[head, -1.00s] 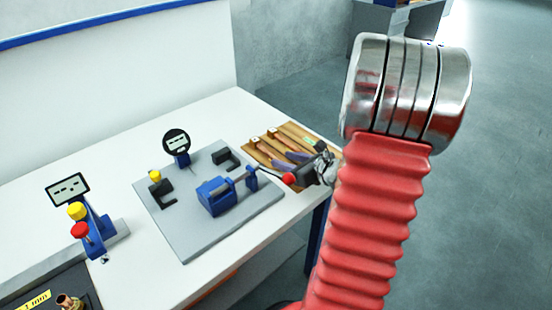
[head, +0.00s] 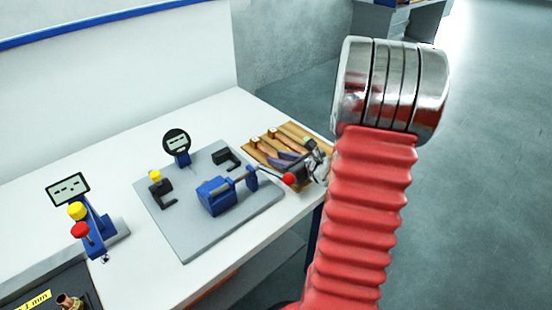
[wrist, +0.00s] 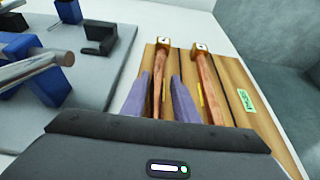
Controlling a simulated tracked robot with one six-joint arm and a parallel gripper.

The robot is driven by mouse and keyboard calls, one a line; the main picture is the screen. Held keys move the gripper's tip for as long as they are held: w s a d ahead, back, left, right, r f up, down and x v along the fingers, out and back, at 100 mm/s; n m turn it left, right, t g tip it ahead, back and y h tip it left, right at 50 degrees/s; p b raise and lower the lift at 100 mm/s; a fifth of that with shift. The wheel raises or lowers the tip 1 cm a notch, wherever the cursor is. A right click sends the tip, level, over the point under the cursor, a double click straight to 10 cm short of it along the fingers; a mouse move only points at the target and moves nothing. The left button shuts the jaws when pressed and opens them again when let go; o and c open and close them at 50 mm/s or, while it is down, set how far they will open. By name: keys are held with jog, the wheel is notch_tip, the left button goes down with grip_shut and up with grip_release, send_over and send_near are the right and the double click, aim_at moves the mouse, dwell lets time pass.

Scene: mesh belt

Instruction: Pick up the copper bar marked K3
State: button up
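Two copper bars lie side by side in a wooden tray (wrist: 226,80), each with a light tag at its far end: a left bar (wrist: 158,65) and a right bar (wrist: 210,80) in the wrist view. I cannot read the marks, so I cannot tell which is K3. My gripper (wrist: 160,76) is open, with its two purple-grey fingers on either side of the left bar. Whether they touch it or hover above it I cannot tell. The bar's near end is hidden behind the gripper body. The head view also shows my gripper (head: 292,157) over the tray.
Left of the tray is a grey plate (head: 185,235) with a blue clamp (head: 217,196), a red-knobbed rod, black brackets and a round gauge (head: 177,143). A green label (wrist: 245,100) is on the tray's right part. The white table's edge and open floor lie to the right.

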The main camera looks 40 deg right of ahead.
grip_shut()
jog(key=shift+r, duration=0.15)
dwell(0.4)
notch_tip(320, 180, up, 10)
dwell(0.7)
dwell(0.5)
